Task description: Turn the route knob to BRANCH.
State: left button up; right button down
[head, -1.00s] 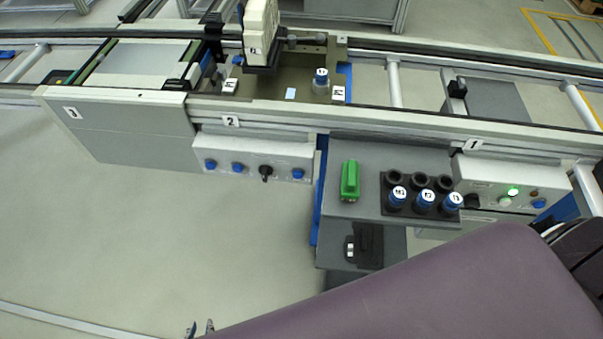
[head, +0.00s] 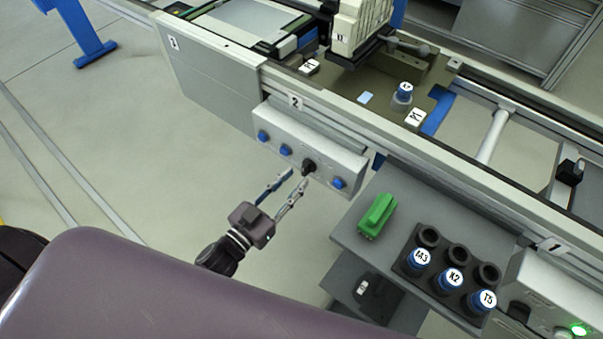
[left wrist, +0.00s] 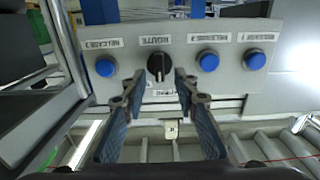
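The black route knob (head: 309,166) is on the front of the station 2 control box (head: 348,168), between blue buttons. It also shows in the left wrist view (left wrist: 160,67), under the ROUTE label, with a pale mark on its face. Its exact setting and the small position labels are too small to read. My left gripper (head: 291,178) is open and empty in front of the box, its fingers pointing at the knob. In the left wrist view the open fingertips (left wrist: 158,78) lie left and right of the knob's lower part; I cannot tell whether they touch it. My right gripper is out of view.
Blue buttons (left wrist: 106,66) (left wrist: 208,60) flank the knob closely. To the right, a grey shelf (head: 350,232) holds a green block (head: 377,214) and a black holder (head: 424,237) with blue-capped pieces. The floor left of my gripper is clear.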

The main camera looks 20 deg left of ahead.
aim_at(307, 168)
pick_arm(q)
jog(key=shift+x, duration=1.1)
jog(key=shift+w+d, duration=0.15)
jog(key=shift+w, duration=0.1)
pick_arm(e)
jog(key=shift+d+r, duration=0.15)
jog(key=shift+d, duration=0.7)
pick_arm(q)
grip_shut()
